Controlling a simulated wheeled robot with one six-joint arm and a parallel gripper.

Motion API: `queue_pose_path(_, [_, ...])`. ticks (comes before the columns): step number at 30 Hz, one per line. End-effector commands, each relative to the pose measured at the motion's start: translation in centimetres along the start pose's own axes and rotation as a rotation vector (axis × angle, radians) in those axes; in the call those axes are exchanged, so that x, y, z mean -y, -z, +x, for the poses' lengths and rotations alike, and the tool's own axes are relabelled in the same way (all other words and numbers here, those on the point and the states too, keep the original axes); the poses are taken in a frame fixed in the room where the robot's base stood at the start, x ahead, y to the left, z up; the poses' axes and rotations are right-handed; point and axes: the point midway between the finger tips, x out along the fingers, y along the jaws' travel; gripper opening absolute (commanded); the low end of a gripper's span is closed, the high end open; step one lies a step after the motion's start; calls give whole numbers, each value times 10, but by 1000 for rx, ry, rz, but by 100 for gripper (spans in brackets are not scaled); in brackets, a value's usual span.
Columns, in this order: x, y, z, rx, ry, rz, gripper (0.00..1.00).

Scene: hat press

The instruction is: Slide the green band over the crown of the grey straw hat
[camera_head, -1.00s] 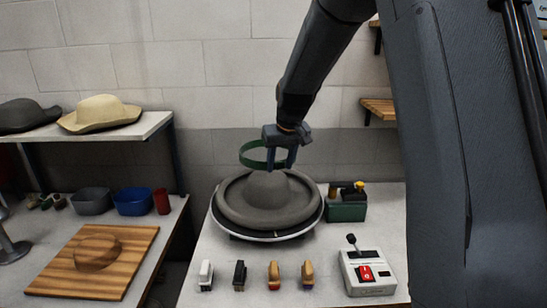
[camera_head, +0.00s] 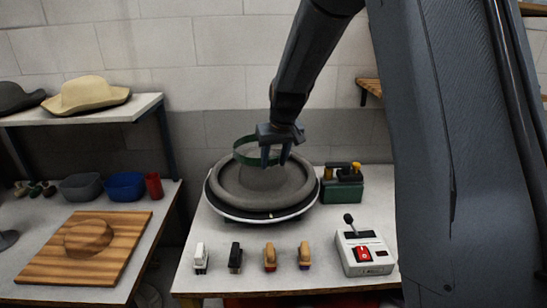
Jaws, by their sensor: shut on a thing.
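The grey straw hat (camera_head: 263,200) sits brim-down on a round press plate on the table, its crown pointing up. My gripper (camera_head: 275,160) is shut on the right side of the green band (camera_head: 238,154). The band is a thin ring held roughly level over the hat's crown. The crown's top shows within or just below the ring. I cannot tell whether the band is around the crown or still just above it, as the gripper covers its right side.
A control box (camera_head: 362,252) with a lever and red switch stands at the front right. A green toolbox (camera_head: 342,188) is right of the hat. Several small brushes (camera_head: 235,257) line the table's front. A wooden board (camera_head: 85,250) lies on the left table.

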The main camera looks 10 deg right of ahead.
Motion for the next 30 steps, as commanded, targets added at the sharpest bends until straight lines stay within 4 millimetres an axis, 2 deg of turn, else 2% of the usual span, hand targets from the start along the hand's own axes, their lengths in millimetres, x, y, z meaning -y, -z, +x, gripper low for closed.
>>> queue_pose_path(30, [0,-29,70,1,0,0,19])
